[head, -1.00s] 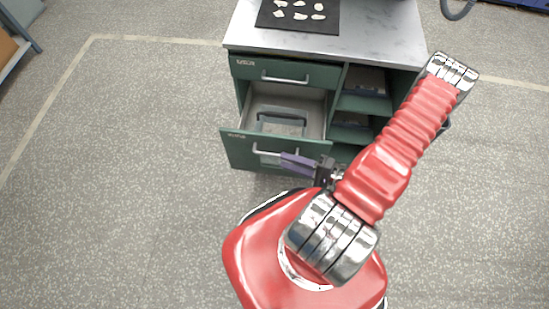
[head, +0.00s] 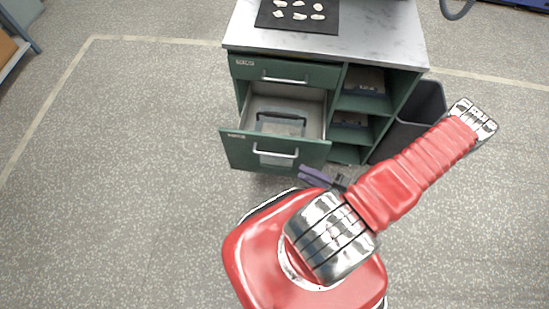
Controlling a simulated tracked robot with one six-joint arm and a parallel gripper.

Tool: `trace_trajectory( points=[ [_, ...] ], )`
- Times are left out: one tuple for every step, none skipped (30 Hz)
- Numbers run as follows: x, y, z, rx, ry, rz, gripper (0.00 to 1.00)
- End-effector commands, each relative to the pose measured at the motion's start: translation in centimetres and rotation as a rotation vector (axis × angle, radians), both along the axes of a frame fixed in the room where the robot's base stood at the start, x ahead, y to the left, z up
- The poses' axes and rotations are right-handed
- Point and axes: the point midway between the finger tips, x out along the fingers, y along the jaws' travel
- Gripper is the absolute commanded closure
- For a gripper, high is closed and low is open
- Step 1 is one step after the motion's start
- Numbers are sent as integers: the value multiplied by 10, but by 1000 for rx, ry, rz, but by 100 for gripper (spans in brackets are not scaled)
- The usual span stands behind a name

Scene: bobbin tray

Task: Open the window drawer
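The lower drawer (head: 245,150) of the green cabinet is pulled well out. Its front has a small pale window (head: 268,160) and a bar handle (head: 280,153). A clear container with a dark handle (head: 280,121) sits inside it. My gripper (head: 305,176), with purple fingers, is just in front of and below the right part of the drawer front, apart from the handle. Its two fingers look spread, with nothing seen between them.
The upper drawer (head: 284,71) is shut. Open shelves (head: 366,105) are to its right, and a dark bin (head: 421,103) stands beside the cabinet. A black mat with pale pieces (head: 298,23) lies on the worktop (head: 370,45). The floor at left is clear.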

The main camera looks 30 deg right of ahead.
Motion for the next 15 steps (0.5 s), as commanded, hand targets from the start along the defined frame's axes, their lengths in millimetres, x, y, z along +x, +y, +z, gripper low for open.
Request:
trace_trajectory(
  points=[
    [2,1,0,1,0,1,70],
    [3,2,0,1,0,1,70],
    [5,3,0,2,1,1,70],
    [7,5,0,3,0,2,70],
    [9,6,0,3,0,3,70],
    [12,7,-1,3,0,3,70],
    [14,8,-1,2,-1,2,70],
    [16,10,-1,2,-1,3,70],
    [19,12,-1,2,-1,3,70],
    [22,13,-2,1,0,2,70],
    [24,15,-2,1,0,3,70],
    [27,16,-2,1,0,4,70],
    [29,17,-2,1,0,3,70],
    [32,18,-3,1,0,3,70],
    [35,20,-3,1,0,4,70]
  ],
)
